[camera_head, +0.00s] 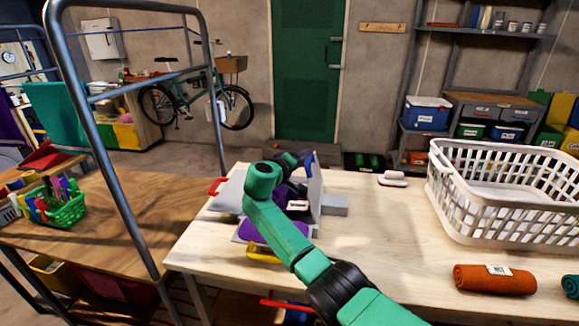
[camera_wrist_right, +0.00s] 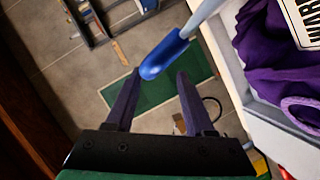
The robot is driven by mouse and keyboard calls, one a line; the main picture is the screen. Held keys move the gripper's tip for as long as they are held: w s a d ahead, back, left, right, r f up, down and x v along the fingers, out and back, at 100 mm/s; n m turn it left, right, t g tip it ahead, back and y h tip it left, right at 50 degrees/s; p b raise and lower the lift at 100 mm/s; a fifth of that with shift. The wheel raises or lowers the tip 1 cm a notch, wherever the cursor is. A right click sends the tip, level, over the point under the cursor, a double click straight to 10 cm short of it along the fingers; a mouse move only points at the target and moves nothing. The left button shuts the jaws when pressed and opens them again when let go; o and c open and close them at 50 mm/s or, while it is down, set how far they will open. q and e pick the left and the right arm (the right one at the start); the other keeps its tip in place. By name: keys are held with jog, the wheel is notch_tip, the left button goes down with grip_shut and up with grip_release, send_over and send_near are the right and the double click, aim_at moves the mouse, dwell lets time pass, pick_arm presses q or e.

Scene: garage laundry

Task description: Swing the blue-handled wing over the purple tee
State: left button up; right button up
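The folding board lies on the pale table with the purple tee (camera_head: 268,234) on it; a white label shows on the tee, which also appears in the right wrist view (camera_wrist_right: 268,45). The board's grey wing (camera_head: 315,188) stands raised on the right side. Its blue handle (camera_head: 308,158) is at the far top. My right gripper (camera_head: 298,160) is at this handle. In the right wrist view the blue handle (camera_wrist_right: 163,58) lies between the spread fingertips, with gaps visible; the gripper is open. My right arm hides part of the tee and board. My left gripper is out of view.
The board also has a red handle (camera_head: 217,187) at left and a yellow handle (camera_head: 262,253) in front. A white basket (camera_head: 480,220), an orange rolled cloth (camera_head: 495,279) and a brush (camera_head: 392,179) are on the table's right. A metal rack (camera_head: 110,170) stands at left.

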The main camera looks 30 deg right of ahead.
jog(key=b+v, duration=0.2)
jog(key=v, duration=1.1)
jog(key=shift+s, duration=0.15)
